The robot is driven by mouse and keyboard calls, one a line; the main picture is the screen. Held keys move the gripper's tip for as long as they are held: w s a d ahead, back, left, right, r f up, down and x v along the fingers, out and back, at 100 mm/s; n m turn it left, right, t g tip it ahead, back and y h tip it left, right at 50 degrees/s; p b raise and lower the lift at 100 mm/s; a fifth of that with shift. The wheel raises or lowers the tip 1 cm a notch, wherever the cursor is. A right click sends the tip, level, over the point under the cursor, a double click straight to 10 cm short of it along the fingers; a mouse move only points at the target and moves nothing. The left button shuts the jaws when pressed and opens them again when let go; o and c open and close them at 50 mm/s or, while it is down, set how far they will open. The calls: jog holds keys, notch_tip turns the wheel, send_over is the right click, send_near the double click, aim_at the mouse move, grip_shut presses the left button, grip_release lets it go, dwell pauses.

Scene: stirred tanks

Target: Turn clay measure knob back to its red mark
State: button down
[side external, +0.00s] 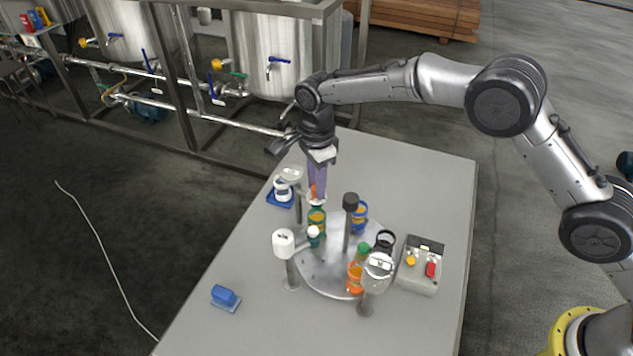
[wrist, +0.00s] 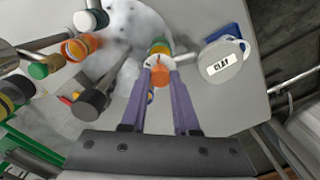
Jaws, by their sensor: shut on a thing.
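The clay head (wrist: 222,62) is a round white cap labelled CLAY, right of my fingers in the wrist view. In the side view, the matching white head (side external: 290,174) stands on a post left of my gripper. My gripper (side external: 316,190) points down with purple fingers; its fingertips in the wrist view (wrist: 158,75) are closed on a small orange piece (wrist: 159,76). A pale rim shows just beyond the piece, above a green jar with an orange band (side external: 317,222). I cannot make out a red mark or whether the piece is a knob.
A round metal turntable (side external: 322,278) carries several coloured jars around a dark-capped post (side external: 350,202). White-headed posts stand at its front left (side external: 284,242) and front right (side external: 379,265). A button box (side external: 420,262) is at right, a blue block (side external: 225,296) at front left. The table's back right is clear.

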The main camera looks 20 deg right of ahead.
jog(key=n, duration=0.8)
jog(key=shift+n, duration=0.4)
jog(key=n, duration=0.4)
jog(key=shift+r+n, duration=0.1)
jog(key=shift+n, duration=0.2)
jog(key=n, duration=1.2)
jog(key=shift+n, duration=0.3)
jog(key=n, duration=0.8)
jog(key=shift+n, duration=0.3)
